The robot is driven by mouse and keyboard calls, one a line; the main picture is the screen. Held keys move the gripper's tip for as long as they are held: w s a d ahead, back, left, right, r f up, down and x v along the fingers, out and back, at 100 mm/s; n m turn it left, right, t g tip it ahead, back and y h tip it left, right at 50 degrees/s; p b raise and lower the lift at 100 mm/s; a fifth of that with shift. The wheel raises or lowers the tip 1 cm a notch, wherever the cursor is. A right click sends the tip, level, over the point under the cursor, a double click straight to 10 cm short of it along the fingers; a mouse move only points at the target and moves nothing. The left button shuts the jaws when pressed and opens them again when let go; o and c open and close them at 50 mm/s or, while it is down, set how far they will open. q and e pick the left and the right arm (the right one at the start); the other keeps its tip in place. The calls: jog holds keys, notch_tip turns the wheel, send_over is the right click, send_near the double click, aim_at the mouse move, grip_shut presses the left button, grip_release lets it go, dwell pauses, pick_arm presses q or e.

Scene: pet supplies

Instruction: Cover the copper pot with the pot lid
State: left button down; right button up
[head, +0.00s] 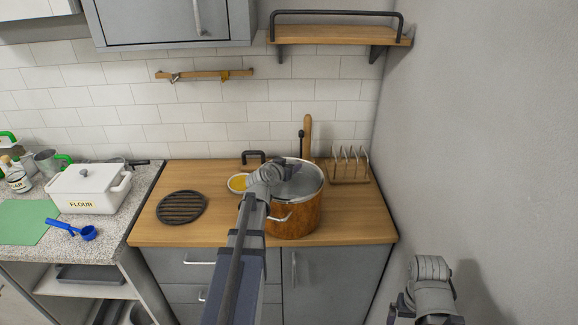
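The copper pot (296,217) stands on the right part of the wooden counter, with a silver side handle at its front. A round grey surface (306,181) shows inside its pale rim; I cannot tell whether this is the pot lid or the pot's inside. My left arm reaches up from the bottom, and its gripper (283,172) is at the pot's upper left, over the rim. Its fingers are hidden or too small to read. My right gripper (432,290) is low at the right, away from the pot, and its fingers are not clear.
A black trivet (181,207) lies left of the pot on the wooden counter (350,222). A yellow-filled dish (238,183) is close to my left gripper. A rack (350,168) stands behind right, near the wall. A white flour box (90,192) and blue scoop (88,233) are far left.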

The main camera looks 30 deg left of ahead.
pick_arm(q)
jog(key=shift+c, duration=0.2)
grip_release()
jog(key=p+v, duration=0.3)
jog(key=v, duration=0.5)
jog(key=shift+f, duration=0.1)
jog(key=shift+w, duration=0.15)
jog(key=b+x, duration=0.3)
jog(key=x, duration=0.4)
jog(key=shift+w+a+f, duration=0.1)
jog(key=shift+w+f, duration=0.05)
jog(key=shift+w, duration=0.1)
jog(key=shift+r, duration=0.2)
